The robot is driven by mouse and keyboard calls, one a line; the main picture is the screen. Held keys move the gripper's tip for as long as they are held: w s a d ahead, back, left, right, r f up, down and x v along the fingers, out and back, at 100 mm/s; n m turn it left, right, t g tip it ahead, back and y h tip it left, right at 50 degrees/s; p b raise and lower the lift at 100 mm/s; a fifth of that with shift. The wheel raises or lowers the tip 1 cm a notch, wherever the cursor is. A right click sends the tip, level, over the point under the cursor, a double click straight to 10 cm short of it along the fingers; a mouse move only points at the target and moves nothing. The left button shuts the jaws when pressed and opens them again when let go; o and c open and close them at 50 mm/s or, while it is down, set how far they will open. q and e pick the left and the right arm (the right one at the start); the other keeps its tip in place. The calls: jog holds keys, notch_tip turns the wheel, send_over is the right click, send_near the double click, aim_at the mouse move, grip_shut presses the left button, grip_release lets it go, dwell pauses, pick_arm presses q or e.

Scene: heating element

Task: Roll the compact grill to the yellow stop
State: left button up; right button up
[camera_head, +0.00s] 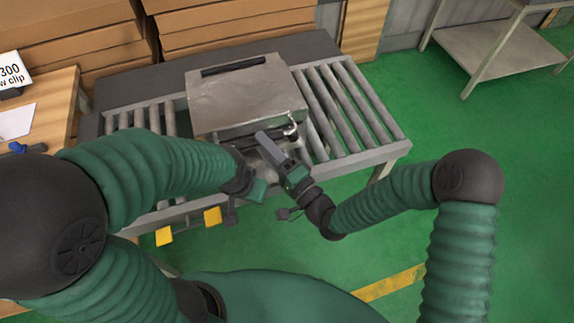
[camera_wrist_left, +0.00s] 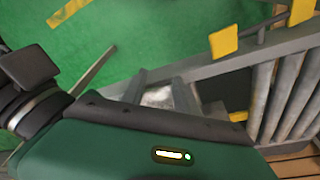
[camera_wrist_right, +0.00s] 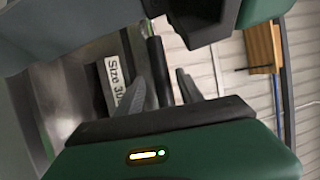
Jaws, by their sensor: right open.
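The compact grill (camera_head: 235,100), a silver box with a dark handle on its lid, sits on the roller conveyor (camera_head: 395,150). My right gripper (camera_head: 266,143) is open and empty, close to the grill's front right. In the right wrist view its fingers (camera_wrist_right: 162,90) are apart.
Stacked cardboard boxes (camera_head: 235,25) stand behind the conveyor. A wooden table (camera_head: 62,100) with a sign is at left. A metal shelf (camera_head: 495,55) is at upper right. Rollers right of the grill are bare.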

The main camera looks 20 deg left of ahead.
jog(key=v, duration=1.4)
jog(key=shift+d, duration=0.25)
jog(key=shift+s, duration=0.15)
jog(key=w+d+f+n+g+h+p, duration=0.2)
jog(key=w+d+n+h+p, duration=0.15)
jog(key=d+h, duration=0.4)
jog(key=w+d+f+n+g+h+p, duration=0.1)
jog(key=w+d+n+h+p, duration=0.25)
jog(key=d+h, duration=0.4)
jog(key=s+d+r+m+g+h+p, duration=0.1)
jog(key=s+d+r+g+h+p, duration=0.1)
jog(key=s+d+r, duration=0.6)
jog(key=s+d+g+p, duration=0.1)
jog(key=s+d+g, duration=0.1)
jog(key=d, duration=0.1)
jog(key=shift+d+r+m+g, duration=0.25)
jog(key=shift+m+g, duration=0.05)
jog(key=shift+g, duration=0.1)
